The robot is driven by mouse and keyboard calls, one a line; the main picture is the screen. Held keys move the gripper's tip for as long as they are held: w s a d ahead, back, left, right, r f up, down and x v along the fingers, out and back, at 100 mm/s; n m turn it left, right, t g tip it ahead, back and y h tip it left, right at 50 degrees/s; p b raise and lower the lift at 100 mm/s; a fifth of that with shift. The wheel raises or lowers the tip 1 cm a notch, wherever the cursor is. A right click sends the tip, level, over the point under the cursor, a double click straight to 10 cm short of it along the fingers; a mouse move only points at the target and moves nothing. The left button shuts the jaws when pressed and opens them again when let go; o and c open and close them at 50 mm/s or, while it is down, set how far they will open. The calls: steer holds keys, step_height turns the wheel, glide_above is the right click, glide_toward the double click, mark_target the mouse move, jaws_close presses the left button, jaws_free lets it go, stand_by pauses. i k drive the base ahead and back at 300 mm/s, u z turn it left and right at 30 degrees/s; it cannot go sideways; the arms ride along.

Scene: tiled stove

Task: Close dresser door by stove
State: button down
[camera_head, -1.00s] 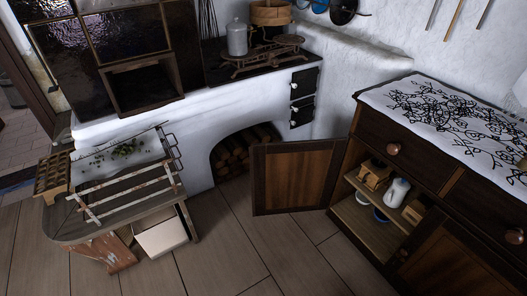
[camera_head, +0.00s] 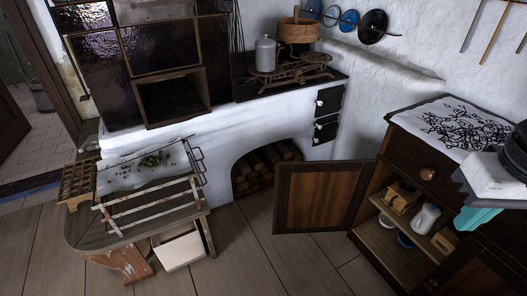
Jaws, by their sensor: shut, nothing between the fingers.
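The dark wooden dresser (camera_head: 408,148) stands at the right with a patterned white cloth on top. Its left door (camera_head: 322,197) is swung wide open to the left, brown panel facing me. The open compartment holds a white jug (camera_head: 425,218) and wooden boxes. My gripper (camera_head: 474,220), with teal tips below a white and black body, is at the right edge, in front of the dresser. It is shut and empty, and well apart from the door. Part of it is cut off by the frame.
The white stove (camera_head: 225,150) stands behind the door, with firewood in its arch. A low wooden bench (camera_head: 140,218) stands at the left. Bare floor (camera_head: 240,255) lies between bench and door.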

mark_target(316, 197)
steer(key=u, duration=0.2)
steer(key=i, duration=1.15)
steer(key=z, duration=0.25)
